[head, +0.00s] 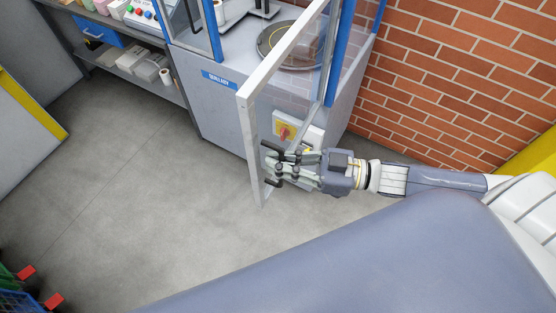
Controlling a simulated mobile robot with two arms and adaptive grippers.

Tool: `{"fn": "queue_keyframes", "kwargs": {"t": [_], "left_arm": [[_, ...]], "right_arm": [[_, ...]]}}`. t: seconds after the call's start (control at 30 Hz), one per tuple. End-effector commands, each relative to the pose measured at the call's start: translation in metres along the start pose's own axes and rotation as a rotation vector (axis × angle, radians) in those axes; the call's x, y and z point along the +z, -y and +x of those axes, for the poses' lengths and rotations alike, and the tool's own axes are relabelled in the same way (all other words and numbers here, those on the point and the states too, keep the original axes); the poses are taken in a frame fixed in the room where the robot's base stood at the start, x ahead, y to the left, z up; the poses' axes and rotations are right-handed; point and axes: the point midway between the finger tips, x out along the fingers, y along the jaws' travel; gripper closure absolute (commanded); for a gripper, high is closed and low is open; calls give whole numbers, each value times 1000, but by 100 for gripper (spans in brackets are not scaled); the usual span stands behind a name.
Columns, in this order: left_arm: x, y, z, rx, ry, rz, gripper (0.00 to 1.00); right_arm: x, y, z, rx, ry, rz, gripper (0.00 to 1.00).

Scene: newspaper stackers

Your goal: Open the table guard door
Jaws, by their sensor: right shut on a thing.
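The table guard door (246,118) is a clear panel in a pale frame. It stands swung out from the grey cabinet (222,107), with its free edge toward the camera. My right gripper (271,165) reaches in from the right and is shut on the door at its free upright edge. The fingers hide the exact spot of the grip. My left gripper is not in view.
The cabinet carries a round turntable (286,62) and a red and yellow switch (284,132). A shelf (128,66) with bottles and boxes stands at the upper left. A brick wall (460,75) closes the right. The floor (130,190) left of the door is clear.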

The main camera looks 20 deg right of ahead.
Motion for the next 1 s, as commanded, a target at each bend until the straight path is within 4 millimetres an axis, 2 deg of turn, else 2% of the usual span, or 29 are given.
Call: {"fn": "queue_keyframes", "kwargs": {"t": [0.33,0.4,0.67,0.77,1.0], "left_arm": [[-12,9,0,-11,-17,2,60],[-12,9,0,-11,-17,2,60],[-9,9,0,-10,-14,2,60],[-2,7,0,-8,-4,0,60],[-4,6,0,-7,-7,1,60]], "right_arm": [[0,-2,0,3,2,0,100],[0,-2,0,3,2,0,82],[0,-1,0,2,1,-1,82],[0,-1,0,1,1,-1,82],[1,0,-5,2,4,1,82]]}}
